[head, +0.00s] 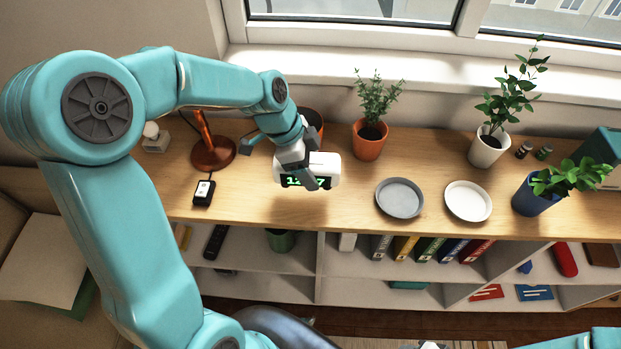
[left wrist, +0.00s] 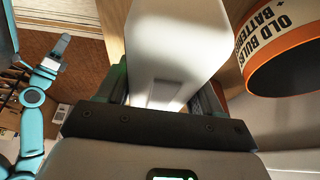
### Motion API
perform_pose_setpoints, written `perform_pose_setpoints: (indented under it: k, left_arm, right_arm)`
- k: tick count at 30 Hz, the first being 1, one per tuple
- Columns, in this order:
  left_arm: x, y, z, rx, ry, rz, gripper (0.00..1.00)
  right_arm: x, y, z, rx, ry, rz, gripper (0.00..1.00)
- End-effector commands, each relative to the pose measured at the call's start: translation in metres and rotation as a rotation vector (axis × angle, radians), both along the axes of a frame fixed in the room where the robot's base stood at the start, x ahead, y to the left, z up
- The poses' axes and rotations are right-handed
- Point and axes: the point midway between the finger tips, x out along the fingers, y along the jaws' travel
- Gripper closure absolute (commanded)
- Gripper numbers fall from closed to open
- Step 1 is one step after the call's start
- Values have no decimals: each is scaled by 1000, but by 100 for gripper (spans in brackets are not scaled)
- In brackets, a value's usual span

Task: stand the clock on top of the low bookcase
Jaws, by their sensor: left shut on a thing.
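The clock (head: 322,168) is a white block with rounded edges and green digits on its front. It looks upright over the wooden top of the low bookcase (head: 345,215), near the back middle-left. My left gripper (head: 305,165) is shut on it, and a finger covers some of the digits. In the left wrist view the clock's pale body (left wrist: 180,40) sits between the fingers. I cannot tell whether its base touches the wood. My right arm shows at the left of the left wrist view, with its gripper (left wrist: 50,62) small and its jaws unclear.
An orange container (left wrist: 290,72) labelled for old bulbs and batteries stands close beside the clock. Right of it are a potted plant (head: 370,140), a grey plate (head: 400,198) and a white plate (head: 468,201). A lamp (head: 212,152) and a small black device (head: 203,193) stand left.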

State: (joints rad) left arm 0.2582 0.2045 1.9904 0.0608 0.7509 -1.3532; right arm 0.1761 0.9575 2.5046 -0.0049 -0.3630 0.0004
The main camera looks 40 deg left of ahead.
Motion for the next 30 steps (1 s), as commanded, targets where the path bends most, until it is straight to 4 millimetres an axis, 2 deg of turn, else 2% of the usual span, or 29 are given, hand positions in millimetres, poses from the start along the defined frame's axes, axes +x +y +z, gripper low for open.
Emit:
perform_pose_setpoints:
  k: [9,23,24,25,26,30]
  left_arm:
    - [-1,-1,-42,-2,3,2,74]
    - [0,-1,-50,0,-1,0,74]
    - [0,-1,-49,0,0,1,21]
    - [0,-1,-49,0,0,1,11]
    - [0,-1,-49,0,0,1,8]
    - [0,-1,-48,0,0,1,8]
  right_arm:
    - [0,0,0,0,0,0,57]
    - [0,0,-7,0,0,0,57]
    - [0,0,-5,0,0,0,57]
    - [0,0,-4,0,0,0,57]
    - [0,0,-4,0,0,0,57]
    - [0,0,-4,0,0,0,57]
